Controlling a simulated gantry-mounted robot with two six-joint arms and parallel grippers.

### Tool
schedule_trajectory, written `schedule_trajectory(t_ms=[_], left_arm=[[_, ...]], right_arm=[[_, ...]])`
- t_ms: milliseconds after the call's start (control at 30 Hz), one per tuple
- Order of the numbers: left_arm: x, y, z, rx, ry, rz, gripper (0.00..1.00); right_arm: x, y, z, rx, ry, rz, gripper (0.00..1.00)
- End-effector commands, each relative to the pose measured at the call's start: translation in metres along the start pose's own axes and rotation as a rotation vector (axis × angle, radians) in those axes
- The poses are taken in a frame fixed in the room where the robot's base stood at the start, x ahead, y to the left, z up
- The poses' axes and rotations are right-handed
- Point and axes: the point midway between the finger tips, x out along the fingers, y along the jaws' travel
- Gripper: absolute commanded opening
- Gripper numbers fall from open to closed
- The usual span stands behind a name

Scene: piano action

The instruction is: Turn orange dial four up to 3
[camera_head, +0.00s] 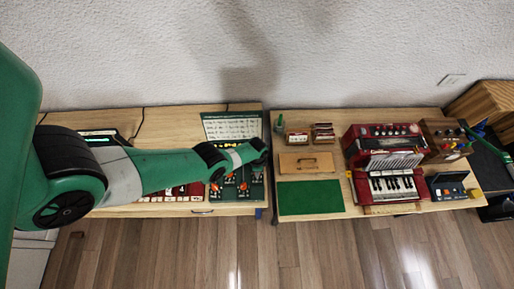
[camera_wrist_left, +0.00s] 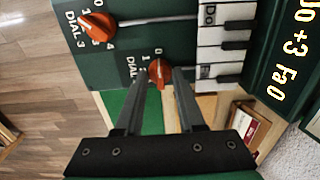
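In the left wrist view, the orange dial (camera_wrist_left: 160,71) on a dark green panel (camera_wrist_left: 165,42) sits at my left gripper's (camera_wrist_left: 161,74) fingertips. Its label reads "DIAL", with the number hard to read. Marks 0 and 1 show beside it; the rest are hidden by the fingers. The two fingers are apart, one on each side of the dial, with a gap around its narrow lower part. I cannot tell if they touch it. In the head view, my left arm reaches over the green panel, and its wrist hides the dial. My right gripper is not seen.
White keys (camera_wrist_left: 222,38) adjoin the panel. On the right table stand a red accordion-like instrument (camera_head: 385,140), a green mat (camera_head: 310,198) and a wooden board (camera_head: 307,163).

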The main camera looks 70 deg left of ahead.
Motion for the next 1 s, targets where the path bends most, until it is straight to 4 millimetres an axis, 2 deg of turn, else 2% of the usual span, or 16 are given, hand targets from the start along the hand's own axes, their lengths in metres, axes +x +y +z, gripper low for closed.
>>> schedule_trajectory(t_ms=[33, 133, 567, 767, 1000], left_arm=[[0.0, -0.0001, -0.0001, 0.0, 0.0, 0.0, 0.18], [0.0, -0.0001, -0.0001, 0.0, 0.0, 0.0, 0.0], [0.0001, -0.0001, -0.0001, -0.041, 0.0, 0.0, 0.0], [0.0001, -0.0001, -0.0002, -0.144, 0.0, 0.0, 0.0], [0.0001, -0.0001, -0.0002, -0.345, 0.001, 0.0, 0.0]], right_arm=[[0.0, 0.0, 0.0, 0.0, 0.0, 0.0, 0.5], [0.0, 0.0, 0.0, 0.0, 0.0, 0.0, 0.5], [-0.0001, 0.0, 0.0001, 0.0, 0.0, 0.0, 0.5], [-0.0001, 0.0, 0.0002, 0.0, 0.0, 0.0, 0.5], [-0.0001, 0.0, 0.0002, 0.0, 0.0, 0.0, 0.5]])
